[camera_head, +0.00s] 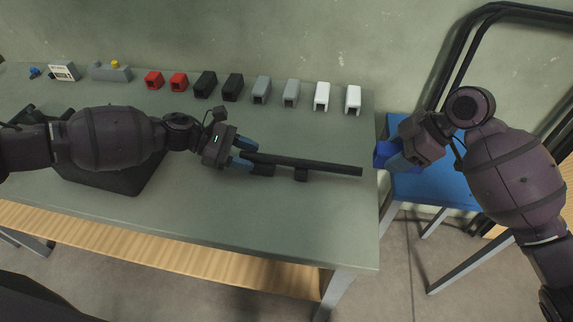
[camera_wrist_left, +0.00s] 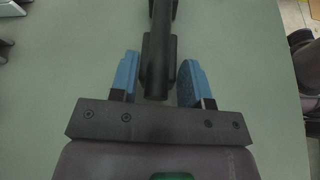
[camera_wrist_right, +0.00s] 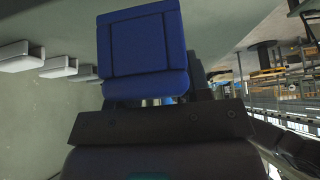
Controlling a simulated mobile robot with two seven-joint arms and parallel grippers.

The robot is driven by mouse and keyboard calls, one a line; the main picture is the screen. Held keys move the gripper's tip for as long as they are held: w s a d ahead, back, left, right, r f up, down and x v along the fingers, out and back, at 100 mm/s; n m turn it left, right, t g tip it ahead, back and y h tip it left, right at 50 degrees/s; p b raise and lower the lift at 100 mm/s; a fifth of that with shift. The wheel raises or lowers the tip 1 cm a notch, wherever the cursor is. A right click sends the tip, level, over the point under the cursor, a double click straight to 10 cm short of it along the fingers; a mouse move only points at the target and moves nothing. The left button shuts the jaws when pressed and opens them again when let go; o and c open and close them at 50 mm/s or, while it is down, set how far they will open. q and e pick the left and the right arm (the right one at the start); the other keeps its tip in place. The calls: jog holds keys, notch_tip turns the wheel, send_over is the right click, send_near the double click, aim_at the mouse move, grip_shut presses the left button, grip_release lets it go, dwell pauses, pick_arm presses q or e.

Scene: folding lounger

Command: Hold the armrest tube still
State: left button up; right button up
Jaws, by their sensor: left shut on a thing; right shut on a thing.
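The black armrest tube (camera_head: 315,166) lies level near the table's right side, its far end free and pointing right. My left gripper (camera_head: 246,152) is shut on its left end. In the left wrist view the tube (camera_wrist_left: 161,40) runs between the blue fingers (camera_wrist_left: 158,80); small gaps show beside it there, and the exact contact is hidden. My right gripper (camera_head: 392,158) is shut on a blue block-like piece (camera_wrist_right: 146,45), held just beyond the table's right edge, apart from the tube's free end. The fingers of my right gripper are mostly hidden behind that piece.
Red, black, grey and white caps (camera_head: 322,97) stand in a row along the back of the table (camera_head: 225,215). A blue-seated chair (camera_head: 435,190) and black folded frames (camera_head: 475,45) are at the right. The front table area is clear.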

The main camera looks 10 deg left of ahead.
pick_arm(q)
jog(key=shift+f, duration=0.1)
pick_arm(e)
jog(key=shift+f, duration=0.15)
pick_arm(q)
jog(key=o, duration=1.1)
jog(key=shift+o, duration=0.2)
jog(key=shift+a, duration=0.1)
jog(key=shift+b+v, duration=0.35)
jog(key=shift+v, duration=4.05)
pick_arm(e)
jog(key=shift+f, duration=0.45)
